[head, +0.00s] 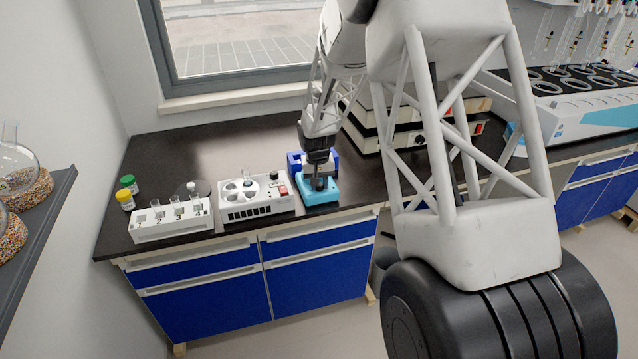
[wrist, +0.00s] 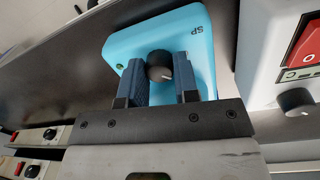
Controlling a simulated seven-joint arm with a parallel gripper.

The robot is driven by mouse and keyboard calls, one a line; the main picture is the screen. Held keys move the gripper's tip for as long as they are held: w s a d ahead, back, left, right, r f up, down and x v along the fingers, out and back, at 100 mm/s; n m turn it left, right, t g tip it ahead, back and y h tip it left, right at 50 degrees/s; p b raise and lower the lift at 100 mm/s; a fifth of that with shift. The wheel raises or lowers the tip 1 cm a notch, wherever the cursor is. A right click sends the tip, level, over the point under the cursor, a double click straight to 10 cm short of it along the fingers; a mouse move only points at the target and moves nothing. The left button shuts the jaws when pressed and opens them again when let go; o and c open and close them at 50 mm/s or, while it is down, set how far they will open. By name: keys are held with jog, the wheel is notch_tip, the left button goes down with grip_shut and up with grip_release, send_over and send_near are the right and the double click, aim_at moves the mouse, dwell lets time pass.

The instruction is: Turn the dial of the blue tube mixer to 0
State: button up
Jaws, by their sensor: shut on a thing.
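The blue tube mixer (head: 328,196) is a light-blue device at the front of the dark bench, left of centre in the head view. In the head view my gripper (head: 319,179) comes down onto the mixer and hides the dial.
A white device with a red switch (head: 283,190) stands close left of the mixer; its black knob (wrist: 296,102) shows in the wrist view. A dark-blue device (head: 295,161) is right behind. A numbered tube rack (head: 172,232) is farther left. Stacked boxes (head: 370,138) stand back right.

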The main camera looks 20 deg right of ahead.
jog(key=shift+n, duration=2.9)
jog(key=o, duration=0.9)
jog(key=shift+r, duration=0.15)
jog(key=shift+s+a+r, duration=0.1)
jog(key=shift+a+r, duration=0.05)
jog(key=shift+r, duration=3.65)
